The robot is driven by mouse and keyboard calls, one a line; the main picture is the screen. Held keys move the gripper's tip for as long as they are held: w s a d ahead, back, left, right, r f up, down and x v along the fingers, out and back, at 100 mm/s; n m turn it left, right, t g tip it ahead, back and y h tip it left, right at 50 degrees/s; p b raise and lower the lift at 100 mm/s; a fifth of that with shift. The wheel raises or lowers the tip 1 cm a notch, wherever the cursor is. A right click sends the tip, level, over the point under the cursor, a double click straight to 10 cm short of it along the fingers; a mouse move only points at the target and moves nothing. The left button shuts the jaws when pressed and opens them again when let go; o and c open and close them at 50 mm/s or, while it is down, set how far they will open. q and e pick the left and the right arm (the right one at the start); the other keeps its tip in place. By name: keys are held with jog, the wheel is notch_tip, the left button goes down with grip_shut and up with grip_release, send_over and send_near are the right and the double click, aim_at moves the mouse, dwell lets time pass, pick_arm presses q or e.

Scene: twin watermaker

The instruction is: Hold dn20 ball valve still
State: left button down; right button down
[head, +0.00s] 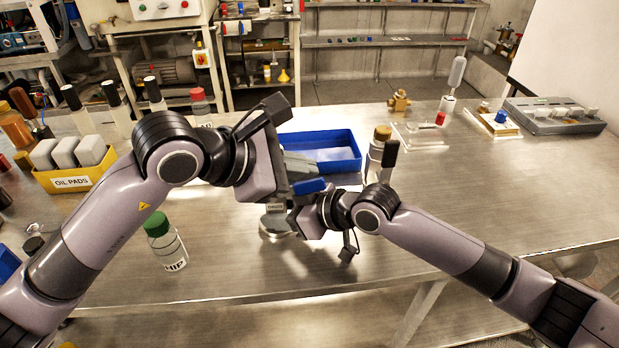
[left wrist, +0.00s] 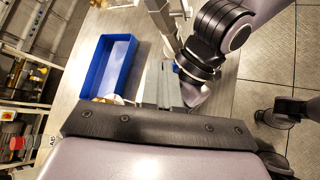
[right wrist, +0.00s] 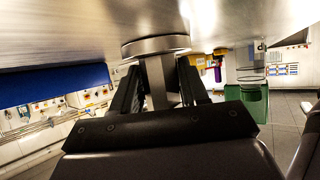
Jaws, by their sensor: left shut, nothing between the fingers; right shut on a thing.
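A metal piece with a round base (head: 276,224) stands on the steel bench; I take it for the dn20 ball valve, and it carries a small label. In the right wrist view its round flange (right wrist: 155,45) and flat neck show between the fingers. My right gripper (right wrist: 160,80) is shut on that neck. The arms hide much of the piece in the head view. My left gripper (left wrist: 165,75) is shut and empty, close above the right wrist. A small blue part (head: 308,186) shows beside it; I cannot tell what it belongs to.
A blue tray (head: 345,165) lies just behind the grippers. A green-capped bottle (head: 166,245) stands left, and a cork-topped bottle (head: 378,150) right. A yellow oil pads box (head: 75,180) is far left. A brass fitting (head: 398,101) is at the back.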

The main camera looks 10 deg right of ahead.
aim_at(306, 184)
pick_arm(q)
jog(key=shift+s+d+f, duration=0.1)
jog(key=shift+d+f, duration=0.05)
jog(key=shift+f, duration=1.35)
pick_arm(e)
jog(key=shift+a+r, duration=0.25)
jog(key=shift+r, duration=0.1)
dwell(0.8)
pick_arm(q)
jog(key=shift+r, duration=0.15)
jog(key=shift+a+r, duration=0.3)
jog(key=shift+r, duration=0.3)
pick_arm(e)
jog(key=shift+d, duration=0.1)
pick_arm(q)
jog(key=shift+s+r, duration=0.1)
jog(key=shift+r, duration=0.05)
pick_arm(e)
jog(key=shift+w+d, duration=0.1)
jog(key=shift+w, duration=0.05)
pick_arm(q)
jog(key=shift+a+r, duration=0.2)
jog(key=shift+r, duration=0.75)
jog(key=shift+a+r, duration=0.15)
jog(key=shift+r, duration=0.75)
jog(key=shift+a+r, duration=0.2)
jog(key=shift+r, duration=0.75)
pick_arm(e)
jog(key=shift+f, duration=0.15)
